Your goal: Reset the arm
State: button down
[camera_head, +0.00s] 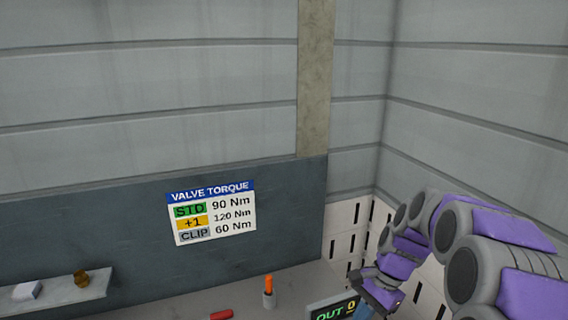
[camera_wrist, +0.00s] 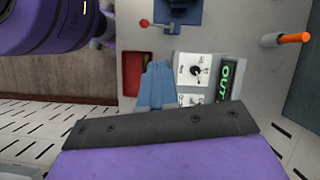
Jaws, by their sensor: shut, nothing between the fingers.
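My arm reaches in from the right side of the head view, with purple panels and grey joints, bent over the right end of a workbench (camera_head: 200,308). My gripper (camera_wrist: 157,68) shows in the wrist view as two blue-grey fingers side by side, shut with nothing between them. In the head view my gripper (camera_head: 364,309) is at the bottom edge, just right of the OUT display (camera_head: 331,311), and is partly cut off.
An orange-handled tool stands in a grey holder (camera_head: 269,298), with a red object (camera_head: 221,315) to its left. A shelf (camera_head: 60,300) at lower left bears a small gold item (camera_head: 81,278). A VALVE TORQUE sign (camera_head: 212,211) hangs on the wall. The wrist view shows a red tray (camera_wrist: 131,72).

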jog(key=s+a+f+n+h+b, duration=0.1)
jog(key=s+f+n+b, duration=0.1)
jog(key=s, duration=0.7)
jog(key=s+a+f+n+h+b, duration=0.1)
jog(key=s+f+n+h+b, duration=0.1)
jog(key=s, duration=0.8)
jog(key=s+a+f+n+h+b, duration=0.1)
jog(key=s+f+n+b, duration=0.3)
jog(key=s+n, duration=0.3)
jog(key=shift+s+b, duration=0.75)
jog(key=shift+s, duration=0.4)
jog(key=c, duration=1.8)
grip_release()
jog(key=shift+f, duration=0.1)
